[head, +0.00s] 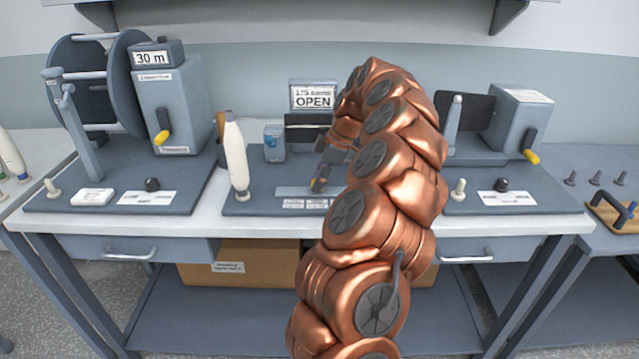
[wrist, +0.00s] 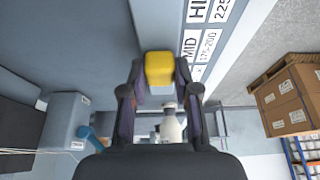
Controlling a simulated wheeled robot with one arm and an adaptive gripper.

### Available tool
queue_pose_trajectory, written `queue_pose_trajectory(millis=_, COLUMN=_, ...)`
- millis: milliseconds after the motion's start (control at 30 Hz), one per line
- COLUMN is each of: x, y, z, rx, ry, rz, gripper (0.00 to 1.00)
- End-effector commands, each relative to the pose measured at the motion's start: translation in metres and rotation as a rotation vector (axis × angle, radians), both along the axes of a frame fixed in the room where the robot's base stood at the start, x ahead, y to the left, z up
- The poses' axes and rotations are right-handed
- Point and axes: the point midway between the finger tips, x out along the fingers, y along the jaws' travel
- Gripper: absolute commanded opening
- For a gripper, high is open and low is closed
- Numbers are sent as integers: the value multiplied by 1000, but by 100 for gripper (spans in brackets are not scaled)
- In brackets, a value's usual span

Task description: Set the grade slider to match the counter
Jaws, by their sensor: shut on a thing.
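The grade slider's yellow knob (wrist: 159,70) is between my gripper's fingertips in the wrist view, and my gripper (wrist: 160,88) is shut on it. The knob is beside the label MID 175-200 (wrist: 193,48); the HI label (wrist: 207,10) is further up the strip. In the head view my gripper (head: 318,184) is low over the grey slider plate (head: 290,191) at the middle station, and my arm covers the plate's right part. A sign (head: 314,97) behind it reads OPEN, with small text above that seems to start with 175. The left machine's display (head: 150,58) reads 30 m.
A white cone of thread (head: 236,155) stands left of the slider plate. A small blue-grey box (head: 274,143) is behind it. Winding machines with yellow-handled cranks (head: 161,138) stand left and right. Drawers (head: 130,250) and a cardboard box (head: 240,268) are below the bench top.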

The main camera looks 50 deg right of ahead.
Motion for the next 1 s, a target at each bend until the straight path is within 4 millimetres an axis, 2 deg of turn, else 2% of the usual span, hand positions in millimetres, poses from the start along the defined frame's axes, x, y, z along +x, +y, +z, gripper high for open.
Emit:
queue_pose_trajectory(millis=267, x=1, y=0, z=1, rx=-2, ry=-2, rz=4, gripper=0)
queue_pose_trajectory(millis=300, x=1, y=0, z=1, rx=-1, ry=-1, rz=5, gripper=31)
queue_pose_trajectory(millis=533, x=0, y=0, z=1, rx=-1, ry=-1, rz=2, gripper=55)
queue_pose_trajectory(millis=867, x=-1, y=0, z=1, rx=-1, ry=-1, rz=2, gripper=56)
queue_pose_trajectory(millis=1000, x=-2, y=-3, z=9, rx=-1, ry=-1, rz=2, gripper=56)
